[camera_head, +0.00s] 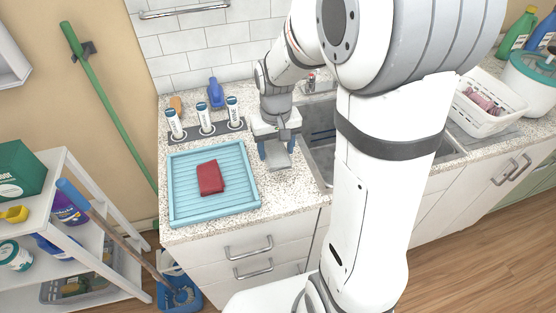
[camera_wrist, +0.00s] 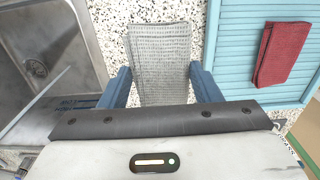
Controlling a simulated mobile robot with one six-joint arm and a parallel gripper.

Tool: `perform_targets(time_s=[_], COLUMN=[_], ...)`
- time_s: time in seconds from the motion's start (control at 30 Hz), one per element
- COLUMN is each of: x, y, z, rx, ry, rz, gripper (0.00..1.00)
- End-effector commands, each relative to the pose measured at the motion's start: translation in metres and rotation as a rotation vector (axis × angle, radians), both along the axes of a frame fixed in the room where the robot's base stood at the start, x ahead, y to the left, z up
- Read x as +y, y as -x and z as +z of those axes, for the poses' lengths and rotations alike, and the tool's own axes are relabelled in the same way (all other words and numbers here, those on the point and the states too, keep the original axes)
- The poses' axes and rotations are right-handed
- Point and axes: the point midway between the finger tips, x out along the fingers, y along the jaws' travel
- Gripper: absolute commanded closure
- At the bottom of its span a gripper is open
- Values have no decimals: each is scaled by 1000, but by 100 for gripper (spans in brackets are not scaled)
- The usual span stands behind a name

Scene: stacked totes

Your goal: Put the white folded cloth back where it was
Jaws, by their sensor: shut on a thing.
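The white folded cloth (camera_wrist: 162,55) looks light grey with a woven texture in the wrist view. It sits between the two blue fingers of my gripper (camera_wrist: 160,80), which is shut on it. In the head view my gripper (camera_head: 277,152) points down at the counter between the light blue tray and the sink, and the cloth (camera_head: 278,158) shows between its fingers. Whether the cloth touches the counter is hard to tell.
The light blue ribbed tray (camera_head: 182,205) holds a red folded cloth (camera_head: 210,178); it lies left of my gripper. The sink (camera_head: 322,150) is just right. Behind the tray stands a dark rack (camera_head: 185,138) with several white tubes.

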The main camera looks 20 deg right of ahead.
Motion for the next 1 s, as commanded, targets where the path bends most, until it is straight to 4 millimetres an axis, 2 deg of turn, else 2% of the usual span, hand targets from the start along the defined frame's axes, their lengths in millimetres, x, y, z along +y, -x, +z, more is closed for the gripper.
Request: perform_targets(time_s=[0.1,0.27,0.43,0.87,0.9,1.0], x=[-3,-5,-7,-7,-8,-8], y=[1,0,0,0,0,0], z=[-18,-33,-57,-67,-65,-65], rx=[3,2,3,-2,-2,-2], ry=[0,0,0,0,0,0], rz=[-8,-14,-17,-19,-19,-19], gripper=[65,65,65,65,40,31])
